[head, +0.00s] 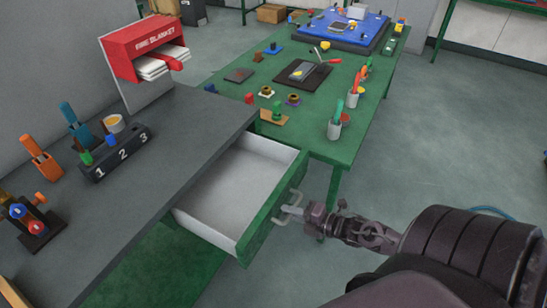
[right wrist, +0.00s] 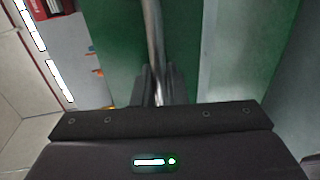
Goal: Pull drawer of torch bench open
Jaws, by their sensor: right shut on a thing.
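The torch bench (head: 190,150) has a dark grey top and green sides. Its drawer (head: 258,238), with a green front and an empty white inside, stands well out from under the top. My right gripper (head: 291,210) is at the drawer front, shut on the handle (head: 297,196). In the right wrist view, the grey metal handle bar (right wrist: 154,35) runs down between the fingers (right wrist: 158,88) against the green front. My left gripper is not in view.
A green table (head: 230,105) with tools, cups and a blue board (head: 345,32) stands behind the drawer. A numbered block (head: 115,155) and tools sit on the bench. A red fire blanket box (head: 145,45) is at the back left.

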